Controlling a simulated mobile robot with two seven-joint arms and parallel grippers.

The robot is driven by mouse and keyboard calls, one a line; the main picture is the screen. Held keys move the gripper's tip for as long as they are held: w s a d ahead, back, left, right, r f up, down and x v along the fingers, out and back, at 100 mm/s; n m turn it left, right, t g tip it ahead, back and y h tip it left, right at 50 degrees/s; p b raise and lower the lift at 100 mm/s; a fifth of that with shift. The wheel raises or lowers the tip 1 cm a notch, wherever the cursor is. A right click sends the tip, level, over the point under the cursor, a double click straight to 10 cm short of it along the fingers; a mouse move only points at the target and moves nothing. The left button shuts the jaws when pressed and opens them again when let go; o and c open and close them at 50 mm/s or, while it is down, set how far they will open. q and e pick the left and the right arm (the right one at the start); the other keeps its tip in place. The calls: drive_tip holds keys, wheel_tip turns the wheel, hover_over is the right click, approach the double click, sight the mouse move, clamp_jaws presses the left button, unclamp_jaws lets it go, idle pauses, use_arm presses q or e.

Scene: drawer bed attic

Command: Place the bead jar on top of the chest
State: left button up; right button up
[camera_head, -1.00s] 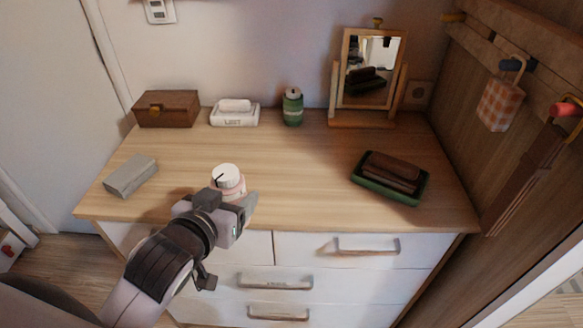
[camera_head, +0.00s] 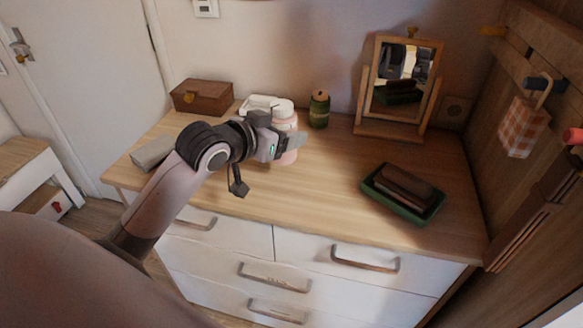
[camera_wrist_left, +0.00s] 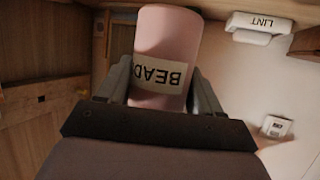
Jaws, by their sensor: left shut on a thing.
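The bead jar (camera_head: 289,156) is pink with a white lid and looks upright in the head view. My left gripper (camera_head: 284,139) is shut around its body. In the left wrist view, the jar (camera_wrist_left: 165,45) sits between the two fingers (camera_wrist_left: 162,88), with its BEADS label upside down in the picture. The jar is over the chest of drawers (camera_head: 300,195), which has a light wooden top and white drawers. The jar seems raised, but its base is partly hidden and I cannot tell the gap. My right gripper is out of view.
On the top stand a brown box (camera_head: 201,97), a white lint holder (camera_head: 258,103) partly behind the jar, a green jar (camera_head: 319,110) and a mirror (camera_head: 400,90). A green tray (camera_head: 403,206) lies right, a grey box (camera_head: 154,152) left. The front middle is clear.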

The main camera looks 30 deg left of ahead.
use_arm(q)
drive_tip(key=w+a+r, duration=0.4)
drive_tip(key=a+r, duration=0.3)
drive_tip(key=r, duration=0.3)
drive_tip(key=shift+m+h, duration=0.4)
drive_tip(key=f, duration=0.9)
drive_tip(key=f+b, duration=0.1)
drive_tip(key=f, duration=0.9)
drive_tip(key=shift+s+d+f+b, duration=0.1)
drive_tip(key=shift+s+f+b, duration=0.1)
drive_tip(key=shift+b, duration=0.1)
drive_tip(key=o, duration=1.2)
drive_tip(key=shift+c, duration=0.2)
drive_tip(key=shift+r, duration=0.15)
drive_tip(key=v, duration=1.2)
